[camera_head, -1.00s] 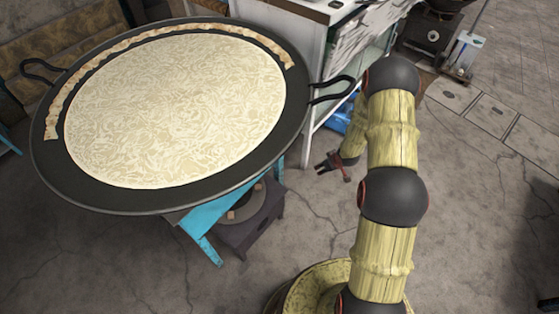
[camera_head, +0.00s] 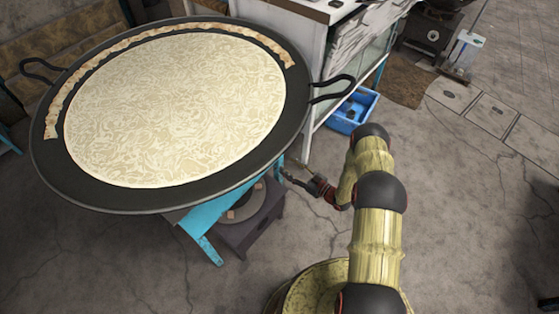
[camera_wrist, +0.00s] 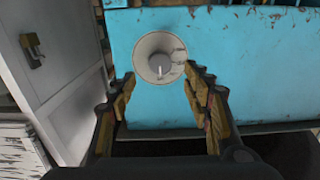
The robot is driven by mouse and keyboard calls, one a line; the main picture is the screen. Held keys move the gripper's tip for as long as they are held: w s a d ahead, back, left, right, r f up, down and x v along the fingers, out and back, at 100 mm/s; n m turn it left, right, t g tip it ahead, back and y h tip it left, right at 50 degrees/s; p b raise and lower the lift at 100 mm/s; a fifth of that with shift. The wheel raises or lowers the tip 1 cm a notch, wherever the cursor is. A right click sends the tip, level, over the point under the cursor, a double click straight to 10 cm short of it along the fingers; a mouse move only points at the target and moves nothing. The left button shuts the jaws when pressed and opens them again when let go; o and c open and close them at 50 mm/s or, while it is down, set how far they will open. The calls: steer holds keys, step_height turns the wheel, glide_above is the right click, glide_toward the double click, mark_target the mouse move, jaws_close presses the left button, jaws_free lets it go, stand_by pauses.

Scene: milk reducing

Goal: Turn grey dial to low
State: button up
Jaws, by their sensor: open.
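The grey dial (camera_wrist: 159,55) is round and pale with a small raised knob (camera_wrist: 160,65) and faint marks on its right side. It sits on a turquoise panel (camera_wrist: 236,80) in the wrist view; its marks are too small to read. My gripper (camera_wrist: 168,74) is open, with one finger on each side below the dial, and nothing shows between the fingers. In the head view my gripper (camera_head: 290,177) is beside the turquoise stand (camera_head: 212,212) under the wide pan. The dial is hidden in that view. I cannot tell whether the fingers touch the panel.
A big black pan (camera_head: 90,200) of pale milk overhangs the stand, close above my gripper. A dark stove (camera_head: 240,233) stands below. A white cabinet (camera_head: 312,50) and a blue crate (camera_head: 350,115) are behind.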

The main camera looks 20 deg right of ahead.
steer(key=b+x, duration=0.1)
steer(key=x, duration=0.5)
steer(key=shift+a, duration=0.1)
steer(key=shift+c, duration=1.1)
steer(key=c, duration=1)
steer(key=shift+o, duration=0.2)
steer(key=shift+w+n+b, duration=0.1)
steer(key=shift+n+b, duration=0.2)
steer(key=shift+n, duration=0.1)
steer(key=shift+n+b, duration=1.05)
steer(key=shift+n, duration=2.45)
